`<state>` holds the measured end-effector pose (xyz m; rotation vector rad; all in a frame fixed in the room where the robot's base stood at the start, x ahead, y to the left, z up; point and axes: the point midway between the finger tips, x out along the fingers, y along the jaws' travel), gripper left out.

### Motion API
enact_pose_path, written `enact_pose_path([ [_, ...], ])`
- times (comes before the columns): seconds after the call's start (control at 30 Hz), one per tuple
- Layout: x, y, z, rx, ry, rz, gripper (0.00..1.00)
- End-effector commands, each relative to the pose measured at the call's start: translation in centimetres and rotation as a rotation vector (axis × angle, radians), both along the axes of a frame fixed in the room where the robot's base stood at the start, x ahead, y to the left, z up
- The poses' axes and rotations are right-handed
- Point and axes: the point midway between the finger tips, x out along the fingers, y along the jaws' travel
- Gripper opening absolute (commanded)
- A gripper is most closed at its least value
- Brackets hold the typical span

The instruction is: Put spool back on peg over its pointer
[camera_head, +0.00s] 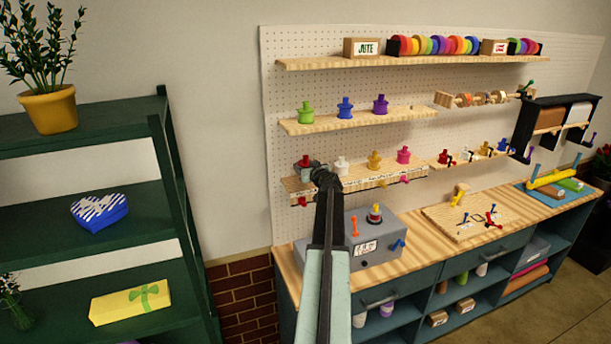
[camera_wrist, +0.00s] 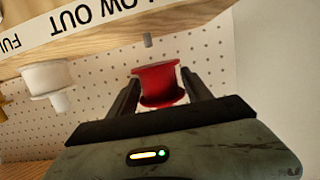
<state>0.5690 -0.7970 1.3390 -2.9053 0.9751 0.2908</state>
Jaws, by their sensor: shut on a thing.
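The red spool (camera_wrist: 158,84) is between the two fingers of my gripper (camera_wrist: 165,92) in the wrist view, which looks upside down. A short grey peg (camera_wrist: 148,40) rises from the shelf, in line with the spool and with a small gap between them. In the head view the red spool (camera_head: 304,161) shows at the left end of the lower spool shelf, partly hidden by my gripper (camera_head: 318,174). A red pointer (camera_head: 303,201) hangs at the shelf's front edge below it.
A white spool (camera_wrist: 48,77) stands close beside the peg; gold (camera_head: 375,160) and pink (camera_head: 404,155) spools stand farther right. The shelf's front edge (camera_wrist: 130,28) carries a lettered strip. A grey box (camera_head: 370,245) sits on the bench below.

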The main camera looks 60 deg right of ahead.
Motion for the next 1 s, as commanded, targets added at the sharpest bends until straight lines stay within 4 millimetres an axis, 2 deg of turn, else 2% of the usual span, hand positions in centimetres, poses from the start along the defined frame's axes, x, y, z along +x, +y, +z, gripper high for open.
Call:
enact_pose_path([
  [0.07,0.5,-0.9,-0.1,0.000,0.000,0.000,0.09],
  [0.1,0.4,-0.7,-1.3,0.000,0.000,0.000,0.09],
  [0.2,0.3,-0.6,-3.4,0.000,0.000,0.000,0.09],
  [0.27,0.4,-0.6,-4.0,0.000,0.000,0.001,0.09],
  [0.5,0.4,-0.5,-3.6,0.000,0.000,0.001,0.09],
  [0.63,0.4,-0.5,-4.0,0.000,0.000,0.001,0.09],
  [0.67,0.4,-0.5,-4.0,0.000,0.000,0.001,0.61],
  [0.73,0.4,-0.5,-3.9,0.000,0.000,0.001,0.80],
  [1.0,0.5,-0.5,-3.9,0.000,0.000,0.002,0.80],
])
